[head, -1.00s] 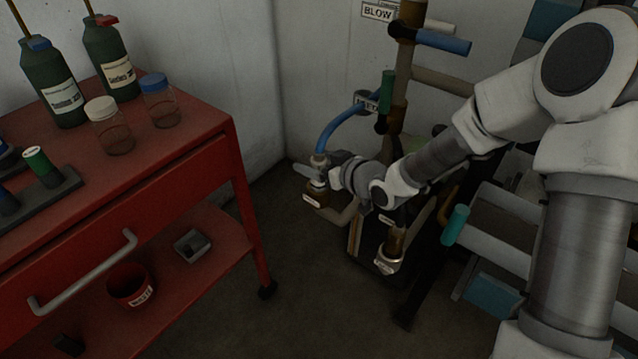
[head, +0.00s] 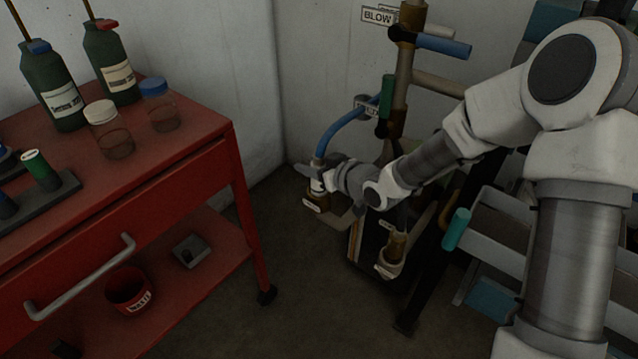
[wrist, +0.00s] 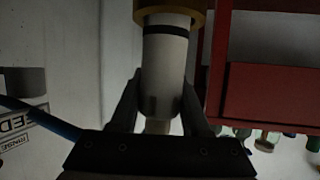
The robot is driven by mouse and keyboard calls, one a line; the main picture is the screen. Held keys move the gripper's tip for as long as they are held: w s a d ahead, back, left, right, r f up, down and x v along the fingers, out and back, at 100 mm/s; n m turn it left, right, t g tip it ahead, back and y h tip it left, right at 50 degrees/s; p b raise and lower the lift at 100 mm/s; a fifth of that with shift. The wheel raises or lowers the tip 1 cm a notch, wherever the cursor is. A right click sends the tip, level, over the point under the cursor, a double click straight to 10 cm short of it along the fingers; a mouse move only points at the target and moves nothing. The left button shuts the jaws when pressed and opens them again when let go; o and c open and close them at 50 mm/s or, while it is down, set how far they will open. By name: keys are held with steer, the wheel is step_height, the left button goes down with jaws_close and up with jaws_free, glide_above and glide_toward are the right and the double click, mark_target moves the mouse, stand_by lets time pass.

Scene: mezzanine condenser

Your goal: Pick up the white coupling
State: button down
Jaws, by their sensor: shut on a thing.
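The white coupling (wrist: 166,65) is a pale cylinder with a black band, in the middle of the wrist view. Its banded end meets a brass-coloured collar (wrist: 170,12); I cannot tell whether it is seated in it or just touching. My gripper (wrist: 160,105) has one finger on each side of the coupling and is shut on it. The coupling is mostly hidden there.
A red cart (head: 190,150) stands at the left with bottles and jars on top, and a red bucket (head: 129,289) and grey tray (head: 191,249) below. Pipework with a blue-handled valve (head: 444,46) rises behind my arm. Floor between cart and pipes is clear.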

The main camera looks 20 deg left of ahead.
steer(key=shift+r, duration=0.15)
steer(key=shift+r+p, duration=0.55)
steer(key=d+r+p, duration=0.9)
steer(key=d+p, duration=0.2)
steer(key=p, duration=0.1)
steer(key=shift+s+d+r, duration=0.15)
steer(key=shift+d+r, duration=0.15)
steer(key=shift+r, duration=0.05)
